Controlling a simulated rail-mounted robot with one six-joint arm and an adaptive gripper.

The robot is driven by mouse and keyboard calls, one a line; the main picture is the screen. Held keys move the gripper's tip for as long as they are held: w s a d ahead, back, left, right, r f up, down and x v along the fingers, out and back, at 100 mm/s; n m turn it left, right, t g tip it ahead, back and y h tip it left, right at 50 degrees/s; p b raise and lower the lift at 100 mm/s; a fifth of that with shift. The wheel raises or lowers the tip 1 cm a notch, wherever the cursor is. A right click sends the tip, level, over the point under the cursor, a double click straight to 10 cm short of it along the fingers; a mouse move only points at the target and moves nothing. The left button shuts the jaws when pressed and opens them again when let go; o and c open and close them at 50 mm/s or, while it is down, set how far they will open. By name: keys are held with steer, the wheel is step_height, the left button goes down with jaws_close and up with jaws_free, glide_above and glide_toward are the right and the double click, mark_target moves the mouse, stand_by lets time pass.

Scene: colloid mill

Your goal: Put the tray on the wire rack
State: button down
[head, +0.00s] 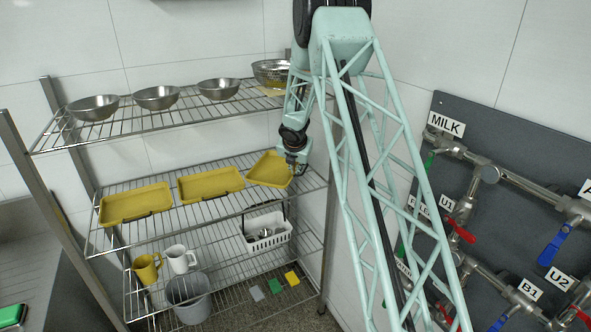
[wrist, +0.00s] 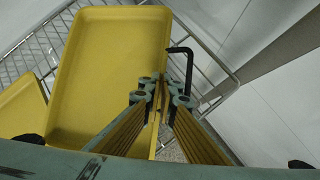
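The wire rack (head: 165,233) has several wire shelves. On its middle shelf, two yellow trays (head: 135,203) (head: 210,184) lie side by side, with dark handles at their front edges. A third yellow tray (head: 268,169) is at the right of that shelf, turned relative to the others. My gripper (head: 292,165) is at this tray's right side. In the wrist view my gripper (wrist: 164,92) has its fingers close together around the tray's rim, beside its black handle (wrist: 184,62); the tray (wrist: 105,70) fills the left centre. I cannot tell whether the tray touches the shelf.
Metal bowls (head: 157,97) stand on the top shelf. A white basket (head: 266,231), a yellow mug (head: 147,268), a white mug (head: 180,259) and a grey bucket (head: 189,298) are below. A pipe panel (head: 480,120) with valves is at the right, beyond my arm.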

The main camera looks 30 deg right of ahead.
steer(key=shift+w+d+p, duration=0.5)
steer(key=shift+w+p, duration=0.25)
steer(key=shift+w, duration=0.15)
steer(key=shift+w+d+p, duration=0.5)
steer(key=shift+w+p, duration=0.2)
steer(key=shift+w, duration=0.15)
steer(key=shift+f+b, duration=0.95)
steer(key=shift+f, duration=0.8)
steer(key=shift+f, duration=0.15)
steer(key=c, duration=2.9)
jaws_free()
steer(key=shift+s+r, duration=0.1)
steer(key=shift+r, duration=0.15)
steer(key=shift+p+v, duration=0.3)
steer(key=shift+v, duration=5.6)
